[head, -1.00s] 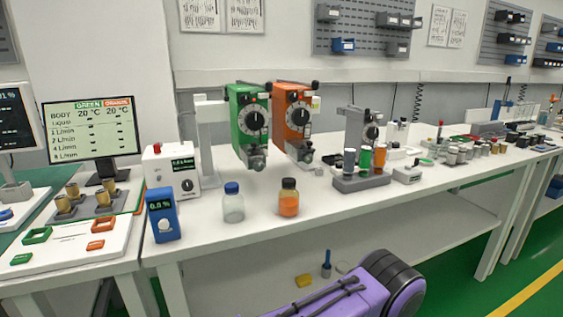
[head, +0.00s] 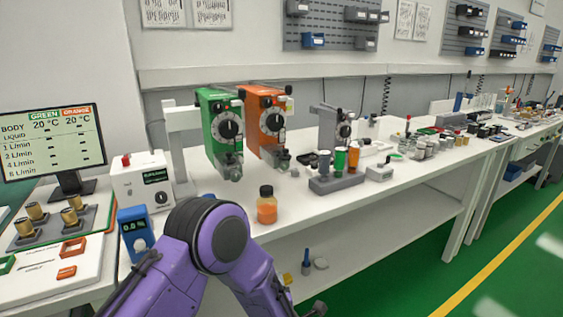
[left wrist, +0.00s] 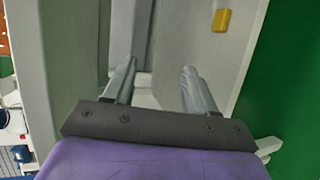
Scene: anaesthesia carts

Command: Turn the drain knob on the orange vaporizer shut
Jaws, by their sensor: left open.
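The orange vaporizer (head: 266,122) hangs beside the green vaporizer (head: 221,128) at the back of the white bench in the head view. It has a dark round dial on its front. Its drain knob is too small to make out clearly, low on the front near the clear bottom part (head: 283,158). My left arm fills the lower middle of the head view, bent, well in front of the vaporizers. In the left wrist view my left gripper (left wrist: 155,85) is open and empty, with its two fingers apart below the bench level. My right gripper is not in view.
A bottle of orange liquid (head: 267,207) stands on the bench just behind my left arm. A blue meter (head: 136,234) and a white box (head: 144,185) stand left. A grey rack with vials (head: 336,184) stands right. Bench space right of the orange bottle is clear.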

